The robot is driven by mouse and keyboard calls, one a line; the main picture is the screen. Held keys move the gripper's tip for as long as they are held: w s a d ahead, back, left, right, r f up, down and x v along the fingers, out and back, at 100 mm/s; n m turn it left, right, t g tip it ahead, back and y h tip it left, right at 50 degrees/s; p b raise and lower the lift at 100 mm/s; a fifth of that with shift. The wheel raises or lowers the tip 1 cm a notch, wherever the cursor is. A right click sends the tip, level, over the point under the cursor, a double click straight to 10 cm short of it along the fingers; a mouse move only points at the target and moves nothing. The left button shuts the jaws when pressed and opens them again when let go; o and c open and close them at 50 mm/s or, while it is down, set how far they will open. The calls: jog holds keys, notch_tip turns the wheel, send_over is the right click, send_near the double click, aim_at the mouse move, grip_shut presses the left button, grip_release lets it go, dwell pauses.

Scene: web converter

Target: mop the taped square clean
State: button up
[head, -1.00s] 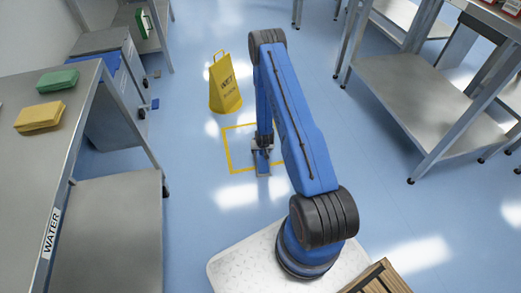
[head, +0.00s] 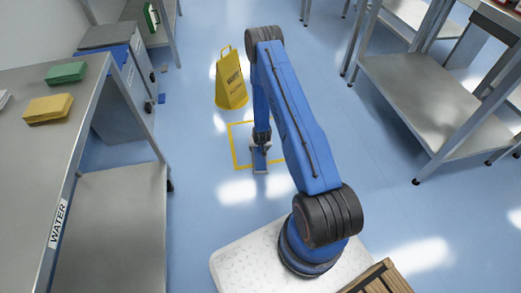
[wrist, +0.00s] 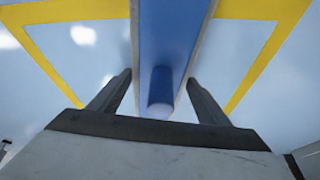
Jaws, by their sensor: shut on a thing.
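A yellow tape square (head: 233,147) is marked on the pale blue floor, partly hidden behind my arm. My gripper (head: 261,143) is low over the square and shut on the mop. The mop's flat blue head (head: 260,160) lies at the near part of the square, beside its near tape line. In the wrist view, the blue mop (wrist: 172,40) reaches up the middle, and its round blue stub is between the two dark fingers of my gripper (wrist: 160,95). Yellow tape (wrist: 262,60) runs on both sides of it. I cannot make out any dirt on the floor.
A yellow wet-floor sign (head: 232,82) stands just behind the square. A steel table (head: 90,130) with green (head: 66,73) and yellow (head: 48,108) cloths is at left, labelled WATER. Steel shelving (head: 425,105) is at right.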

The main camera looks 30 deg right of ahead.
jog(key=shift+w+d, duration=0.8)
jog(key=shift+w, duration=1.85)
jog(key=shift+w+d, duration=0.75)
jog(key=shift+w, duration=1.85)
jog(key=shift+w+d, duration=0.8)
jog(key=shift+w, duration=1.85)
jog(key=shift+s+a+r, duration=0.1)
jog(key=shift+s+a, duration=0.15)
jog(key=shift+s, duration=0.6)
jog(key=shift+s+a+r, duration=0.1)
jog(key=shift+s+a, duration=0.15)
jog(key=shift+s, duration=0.6)
jog(key=shift+s+a+f, duration=0.1)
jog(key=shift+s+a, duration=0.25)
jog(key=shift+s, duration=0.9)
jog(key=shift+s+a+f, duration=0.15)
jog(key=shift+s+a, duration=0.2)
jog(key=shift+s, duration=0.9)
jog(key=shift+s+a+f, duration=0.1)
jog(key=shift+s+a, duration=0.25)
jog(key=shift+s, duration=0.9)
jog(key=shift+s+a+r, duration=0.1)
jog(key=shift+s+a, duration=0.2)
jog(key=shift+s, duration=0.65)
jog(key=shift+s+a+r, duration=0.1)
jog(key=shift+s+a, duration=0.15)
jog(key=shift+s, duration=0.75)
jog(key=shift+s+a, duration=0.3)
jog(key=shift+s, duration=0.65)
jog(key=shift+r, duration=0.15)
